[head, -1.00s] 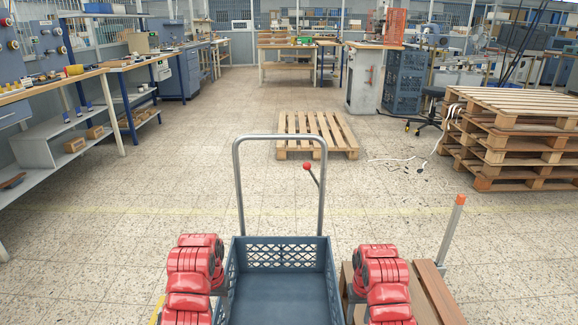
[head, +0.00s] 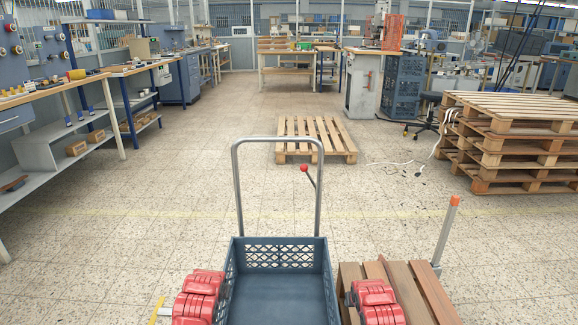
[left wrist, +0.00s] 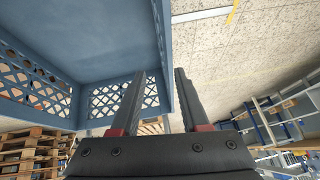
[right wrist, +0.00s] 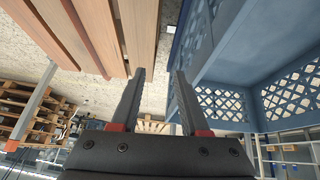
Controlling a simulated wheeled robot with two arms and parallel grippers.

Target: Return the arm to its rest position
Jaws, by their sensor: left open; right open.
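My left gripper (left wrist: 157,74) is in the left wrist view with its two dark fingers apart and nothing held. The side wall edge of the blue-grey crate (left wrist: 100,35) shows behind its fingers; I cannot tell how close it is. My right gripper (right wrist: 158,74) is in the right wrist view, also open and empty, with the crate (right wrist: 235,65) to the right and wooden slats (right wrist: 85,30) to the left. In the head view both grippers are hidden; only my red arm links show at the bottom, either side of the crate (head: 280,285).
The empty crate sits before a cart's metal handle (head: 236,185) with a red-knobbed lever (head: 304,168). A pallet (head: 380,275) and an orange-tipped post (head: 447,230) stand to the right. Stacked pallets (head: 515,150) are farther right. Open tiled floor (head: 130,200) lies to the left.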

